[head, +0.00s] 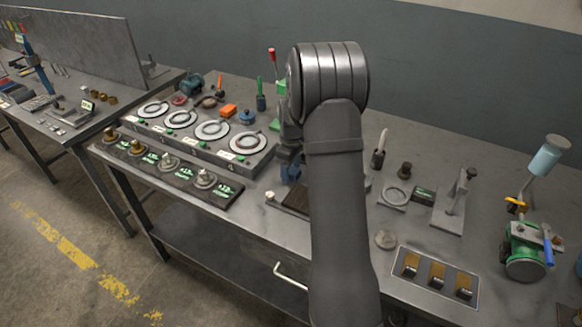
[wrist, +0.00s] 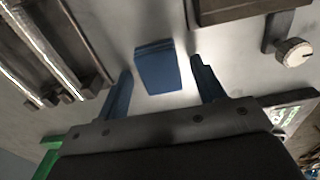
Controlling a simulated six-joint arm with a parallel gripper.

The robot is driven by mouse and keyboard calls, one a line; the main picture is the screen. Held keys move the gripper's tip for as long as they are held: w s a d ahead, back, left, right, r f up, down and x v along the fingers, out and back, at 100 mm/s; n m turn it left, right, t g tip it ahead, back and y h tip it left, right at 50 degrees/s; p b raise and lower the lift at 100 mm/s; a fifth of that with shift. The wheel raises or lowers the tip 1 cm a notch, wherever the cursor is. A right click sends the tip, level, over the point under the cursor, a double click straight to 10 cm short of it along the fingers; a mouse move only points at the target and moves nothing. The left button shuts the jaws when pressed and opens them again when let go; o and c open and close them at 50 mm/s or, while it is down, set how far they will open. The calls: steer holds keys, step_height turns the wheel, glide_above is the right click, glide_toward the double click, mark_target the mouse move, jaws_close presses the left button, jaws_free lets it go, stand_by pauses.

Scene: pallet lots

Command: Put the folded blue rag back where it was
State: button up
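The folded blue rag (wrist: 156,68) shows in the wrist view, on the grey bench top, as a small block with layered folds at its far edge. My gripper (wrist: 161,70) is open, with one dark blue finger on each side of the rag. A gap shows between each finger and the rag. I cannot tell how high the fingers are above the bench. In the head view my gripper (head: 290,165) is low over the middle of the bench, mostly hidden behind my arm. A blue patch there could be the fingers or the rag; I cannot tell.
In the wrist view, metal rails (wrist: 58,55) lie at left, a dark block (wrist: 240,10) at top right, and a pale round knob (wrist: 293,52) at right. In the head view, a fixture with several rings (head: 197,135) stands left of my gripper. A switch panel (head: 436,280) is at front right.

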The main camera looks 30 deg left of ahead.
mark_target(291, 170)
step_height(291, 170, up, 12)
steer(key=shift+r, duration=0.2)
stand_by(0.5)
step_height(291, 170, down, 12)
steer(key=shift+r, duration=1.9)
steer(key=shift+f, duration=0.15)
